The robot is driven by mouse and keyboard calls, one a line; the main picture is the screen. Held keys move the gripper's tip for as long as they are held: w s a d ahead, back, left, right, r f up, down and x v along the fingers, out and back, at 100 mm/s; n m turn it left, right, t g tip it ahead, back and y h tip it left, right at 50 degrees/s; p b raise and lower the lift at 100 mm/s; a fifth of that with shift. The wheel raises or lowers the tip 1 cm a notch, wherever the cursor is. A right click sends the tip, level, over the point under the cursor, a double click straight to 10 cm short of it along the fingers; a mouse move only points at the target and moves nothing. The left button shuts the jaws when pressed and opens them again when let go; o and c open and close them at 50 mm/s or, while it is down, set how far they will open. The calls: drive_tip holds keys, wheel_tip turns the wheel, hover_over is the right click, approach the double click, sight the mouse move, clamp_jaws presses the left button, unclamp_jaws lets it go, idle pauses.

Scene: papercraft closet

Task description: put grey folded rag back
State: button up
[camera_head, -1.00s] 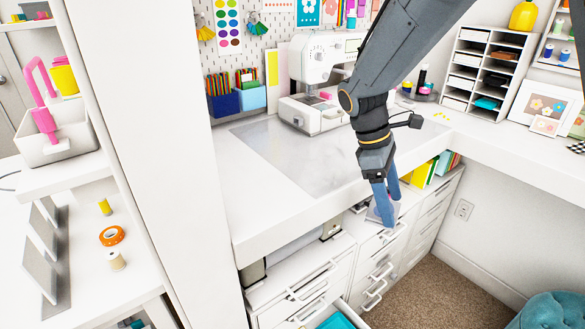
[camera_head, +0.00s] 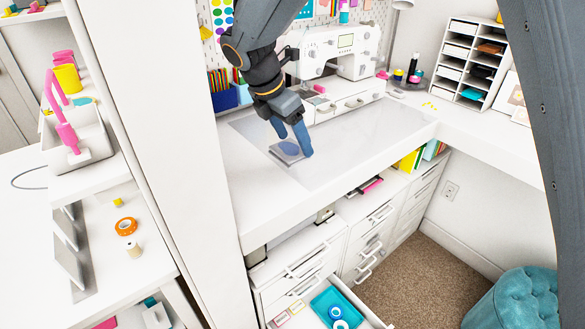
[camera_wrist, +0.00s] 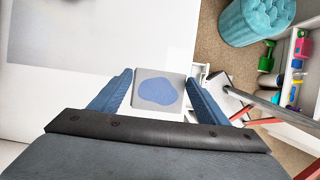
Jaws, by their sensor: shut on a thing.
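The grey folded rag (camera_head: 284,151) is a flat square with a blue patch on its face. It also shows in the wrist view (camera_wrist: 159,76), between the two blue fingers. My gripper (camera_head: 295,147) is shut on the rag. In the head view, the rag appears over the grey mat (camera_head: 370,125) on the white desk, near its front edge. I cannot tell how high it is above the mat.
A white sewing machine (camera_head: 335,50) stands behind my gripper on the desk. Below, a drawer (camera_head: 372,314) is open, with a teal tray (camera_head: 322,296) inside. A tall white panel (camera_head: 160,110) stands at the left. A teal pouf (camera_head: 515,300) is on the carpet.

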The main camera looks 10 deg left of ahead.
drive_tip(key=shift+d+f+p, duration=0.1)
drive_tip(key=shift+f+p, duration=0.9)
drive_tip(key=shift+f, duration=2.9)
drive_tip(key=o, duration=1)
drive_tip(key=shift+o, duration=0.2)
